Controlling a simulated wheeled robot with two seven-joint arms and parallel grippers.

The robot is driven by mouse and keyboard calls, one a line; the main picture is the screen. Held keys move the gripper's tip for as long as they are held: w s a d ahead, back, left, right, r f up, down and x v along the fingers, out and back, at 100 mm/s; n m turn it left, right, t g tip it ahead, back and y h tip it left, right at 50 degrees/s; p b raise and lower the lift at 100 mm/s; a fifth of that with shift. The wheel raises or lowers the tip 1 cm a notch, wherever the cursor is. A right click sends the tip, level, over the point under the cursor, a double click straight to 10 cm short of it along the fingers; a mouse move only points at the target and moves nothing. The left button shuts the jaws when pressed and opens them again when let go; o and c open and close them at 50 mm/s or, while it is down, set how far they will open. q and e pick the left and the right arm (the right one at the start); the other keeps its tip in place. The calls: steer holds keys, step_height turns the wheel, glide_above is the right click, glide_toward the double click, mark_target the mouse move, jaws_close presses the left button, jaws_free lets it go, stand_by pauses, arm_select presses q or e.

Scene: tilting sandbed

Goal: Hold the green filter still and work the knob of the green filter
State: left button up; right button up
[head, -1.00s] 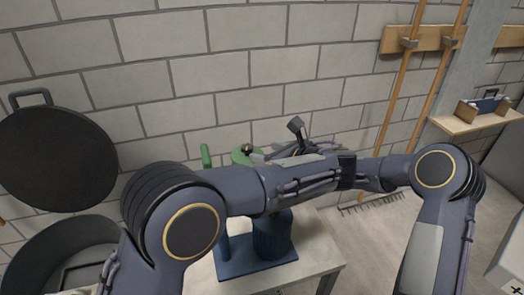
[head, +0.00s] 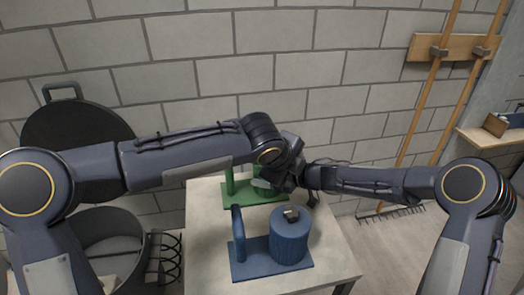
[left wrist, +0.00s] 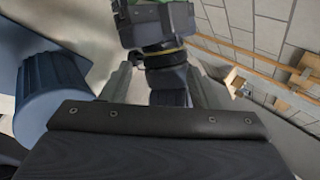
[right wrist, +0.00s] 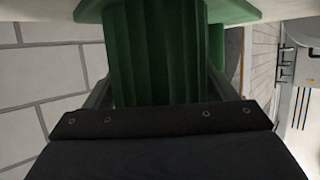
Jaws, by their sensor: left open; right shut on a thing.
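The green filter stands at the back of the table; its base (head: 236,206) and upright post (head: 229,181) show in the head view. My grippers and wrists cover most of its body, and I cannot make out its knob. In the right wrist view, my right gripper (right wrist: 163,88) is shut on the green filter's ribbed body (right wrist: 155,50). My left gripper (left wrist: 163,82) is open. In the left wrist view, part of my right arm shows beyond its fingers, with a piece of the green filter (left wrist: 178,18) at the top. In the head view both hands meet above the green filter.
A black pan and a dark bin stand left; rakes hang right.

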arm_select(q)
steer(key=w+a+r+n+t+h, duration=0.1)
steer(key=w+a+n+h, duration=0.15)
steer(key=a+n, duration=0.5)
steer(key=w+a+r+n+h, duration=0.1)
steer(key=a+n+h, duration=0.3)
steer(key=a+n, duration=0.4)
steer(key=shift+m, duration=0.65)
steer(key=x, duration=1.1)
steer(key=shift+w+r, duration=0.1)
steer(key=shift+w, duration=0.2)
